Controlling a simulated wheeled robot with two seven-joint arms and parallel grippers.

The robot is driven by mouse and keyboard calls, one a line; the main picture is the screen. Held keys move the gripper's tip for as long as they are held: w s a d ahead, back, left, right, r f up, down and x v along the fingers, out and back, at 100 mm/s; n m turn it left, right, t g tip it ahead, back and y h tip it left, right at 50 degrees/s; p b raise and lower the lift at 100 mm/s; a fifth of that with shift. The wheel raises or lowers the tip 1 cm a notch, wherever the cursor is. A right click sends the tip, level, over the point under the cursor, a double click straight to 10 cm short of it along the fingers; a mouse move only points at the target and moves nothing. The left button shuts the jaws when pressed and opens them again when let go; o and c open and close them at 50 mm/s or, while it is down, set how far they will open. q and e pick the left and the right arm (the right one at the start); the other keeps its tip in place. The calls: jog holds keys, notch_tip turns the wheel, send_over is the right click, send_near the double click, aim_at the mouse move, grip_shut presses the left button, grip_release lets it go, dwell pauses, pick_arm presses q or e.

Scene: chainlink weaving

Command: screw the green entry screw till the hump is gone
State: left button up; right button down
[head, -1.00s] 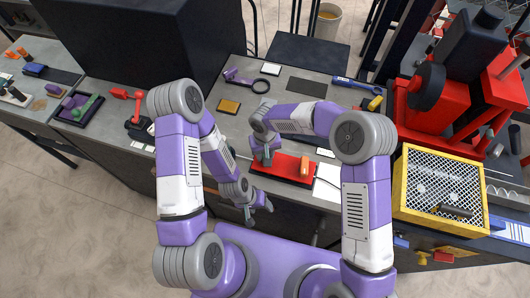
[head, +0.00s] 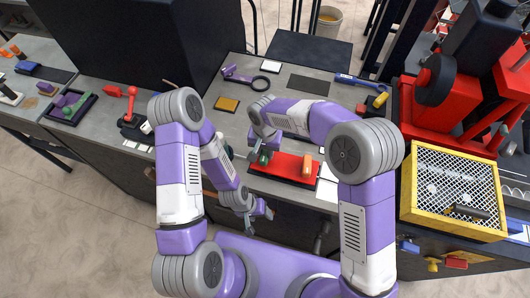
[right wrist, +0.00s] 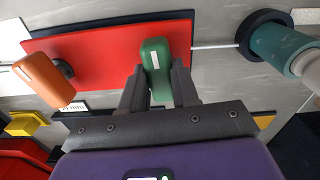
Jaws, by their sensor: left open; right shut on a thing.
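The green entry screw (right wrist: 155,62) has a rounded green handle with a white mark. It stands on a red block (right wrist: 100,48), at the end nearer a thin rod. My right gripper (right wrist: 156,85) is shut on the green handle, one finger on each side. In the head view the green screw (head: 264,157) shows partly under my right gripper (head: 262,152) at the left end of the red block (head: 285,171). An orange handle (right wrist: 43,80) stands at the block's other end. My left gripper (head: 258,217) is open and empty, below the block in the picture. I cannot make out a hump.
A thin light rod (right wrist: 215,46) runs from the block towards a dark ring with a teal cylinder (right wrist: 282,48). A yellow-framed mesh tray (head: 408,190) and a red machine (head: 430,115) stand at the right. A purple tool (head: 240,77) lies at the back.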

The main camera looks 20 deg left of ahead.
aim_at(265, 153)
jog(key=shift+s+f, duration=0.2)
jog(key=shift+f, duration=0.05)
jog(key=c, duration=1.1)
grip_release()
jog(key=shift+o, duration=1.3)
jog(key=shift+w, duration=0.1)
jog(key=shift+r, duration=0.1)
notch_tip(265, 153, up, 8)
jog(key=shift+f, duration=0.2)
